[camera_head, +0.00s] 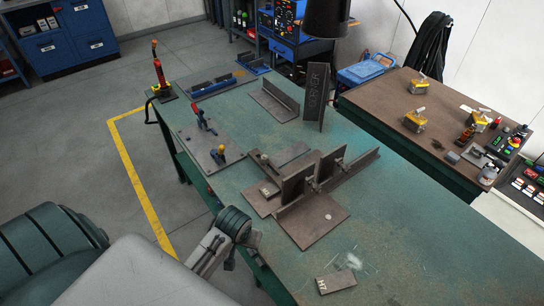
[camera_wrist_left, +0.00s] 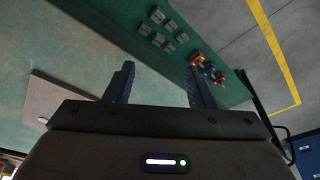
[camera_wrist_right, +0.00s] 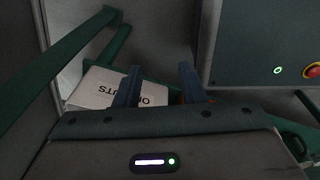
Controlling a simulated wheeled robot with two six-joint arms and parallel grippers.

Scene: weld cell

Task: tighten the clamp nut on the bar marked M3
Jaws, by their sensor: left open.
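A steel fixture with two upright plates (camera_head: 297,187), (camera_head: 328,167) and a long angle bar (camera_head: 355,167) stands on the green table (camera_head: 400,220). Small clamp-like fittings (camera_head: 314,184) sit by the upright plates; a nut cannot be made out. No M3 mark is legible. A small block (camera_head: 335,282) near the front edge carries a mark like H7. My right gripper (camera_wrist_right: 160,75) is open and empty, away from the table top, and outside the head view.
Clamping tools (camera_head: 203,118), (camera_head: 218,153) stand on a plate at the table's left. A tall plate (camera_head: 317,90) stands behind. A brown side table (camera_head: 380,97) holds yellow items. A box lettered partly OFFCUTS (camera_wrist_right: 95,88) lies before my right gripper.

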